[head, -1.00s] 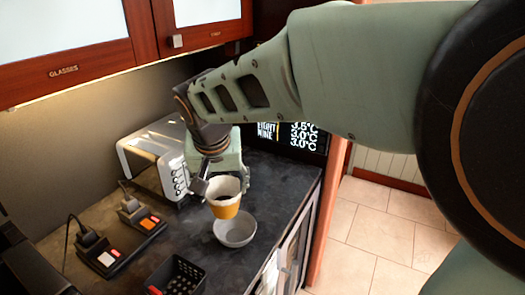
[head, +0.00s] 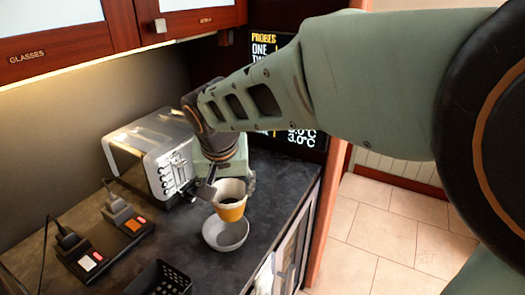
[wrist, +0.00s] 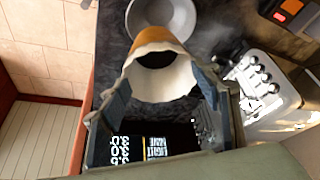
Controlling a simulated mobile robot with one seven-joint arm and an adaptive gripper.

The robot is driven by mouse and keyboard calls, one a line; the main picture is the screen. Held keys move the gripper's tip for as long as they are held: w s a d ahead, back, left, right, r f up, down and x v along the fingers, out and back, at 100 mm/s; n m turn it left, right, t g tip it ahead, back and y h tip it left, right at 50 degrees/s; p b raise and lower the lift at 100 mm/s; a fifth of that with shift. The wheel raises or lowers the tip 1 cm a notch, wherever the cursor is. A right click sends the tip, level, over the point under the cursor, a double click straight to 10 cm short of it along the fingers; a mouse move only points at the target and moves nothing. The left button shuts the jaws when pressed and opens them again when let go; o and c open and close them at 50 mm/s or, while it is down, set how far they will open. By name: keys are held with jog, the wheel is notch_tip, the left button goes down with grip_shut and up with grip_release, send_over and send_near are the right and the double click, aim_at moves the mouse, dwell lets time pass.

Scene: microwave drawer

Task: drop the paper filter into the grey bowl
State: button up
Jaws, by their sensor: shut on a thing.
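The paper filter (head: 229,208) is a cup with a ragged white rim, a dark inside and an orange lower part. My gripper (head: 228,186) is shut on its rim and holds it roughly upright above the counter. The grey bowl (head: 211,236) stands on the counter below, and the filter covers part of its far rim in the head view. In the wrist view the filter (wrist: 165,80) sits between the fingers of my gripper (wrist: 160,95), and the grey bowl (wrist: 178,14) shows just beyond it, partly hidden. The exact height above the bowl is hard to tell.
A silver toaster (head: 155,155) stands on the counter left of my gripper. Two small devices with cables (head: 90,255) lie at the left, and a black basket (head: 160,280) is at the front. Wall cabinets (head: 110,30) hang above. Dark counter (head: 185,235) is clear around the bowl.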

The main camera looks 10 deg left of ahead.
notch_tip(320, 180, down, 2)
jog(key=shift+f+b, duration=0.25)
jog(key=shift+b, duration=0.25)
jog(key=o, duration=1)
jog(key=shift+r, duration=0.15)
